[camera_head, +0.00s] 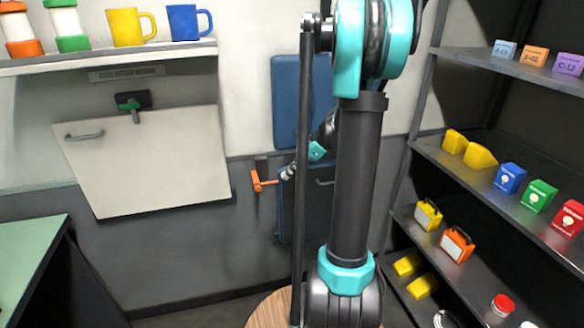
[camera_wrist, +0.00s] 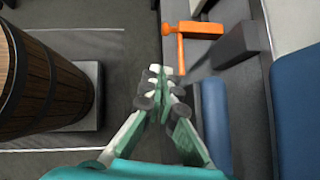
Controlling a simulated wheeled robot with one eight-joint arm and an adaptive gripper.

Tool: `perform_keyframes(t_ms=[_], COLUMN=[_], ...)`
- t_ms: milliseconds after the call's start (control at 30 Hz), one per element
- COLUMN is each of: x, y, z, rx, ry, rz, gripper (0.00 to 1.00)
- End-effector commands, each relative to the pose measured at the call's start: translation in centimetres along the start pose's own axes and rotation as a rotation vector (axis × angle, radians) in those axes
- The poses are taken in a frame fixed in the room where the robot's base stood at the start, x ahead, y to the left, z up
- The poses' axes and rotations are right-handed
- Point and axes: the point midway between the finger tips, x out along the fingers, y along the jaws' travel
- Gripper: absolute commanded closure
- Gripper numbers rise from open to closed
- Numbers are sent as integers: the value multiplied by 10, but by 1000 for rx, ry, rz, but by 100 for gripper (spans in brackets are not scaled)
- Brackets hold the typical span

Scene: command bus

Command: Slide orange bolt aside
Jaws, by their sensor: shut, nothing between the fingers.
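The orange bolt (camera_head: 261,181) is mounted on the grey lower wall, just left of a dark blue panel with a handle. In the wrist view the orange bolt (camera_wrist: 200,28) lies at the top, its thin handle pointing down toward my fingertips. My gripper (camera_wrist: 161,88) is shut and empty, with its tips close to the lower end of that handle. I cannot tell whether they touch. In the head view my gripper (camera_head: 288,172) is just right of the bolt, partly hidden by my arm.
A white panel (camera_head: 145,165) with a green latch (camera_head: 129,105) hangs on the wall at left. Shelves (camera_head: 490,180) with coloured boxes stand at right. A wooden barrel (camera_wrist: 45,80) is at left in the wrist view. A blue cushion (camera_wrist: 298,110) is at right.

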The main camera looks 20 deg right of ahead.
Motion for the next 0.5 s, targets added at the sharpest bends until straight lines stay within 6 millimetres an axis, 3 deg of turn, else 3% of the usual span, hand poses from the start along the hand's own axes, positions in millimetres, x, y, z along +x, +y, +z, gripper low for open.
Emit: perform_keyframes(t_ms=[233,500], x=[50,74], y=[0,0], z=[0,22], rx=[-3,-3], ry=[0,1], rz=[2,1], gripper=[100,100])
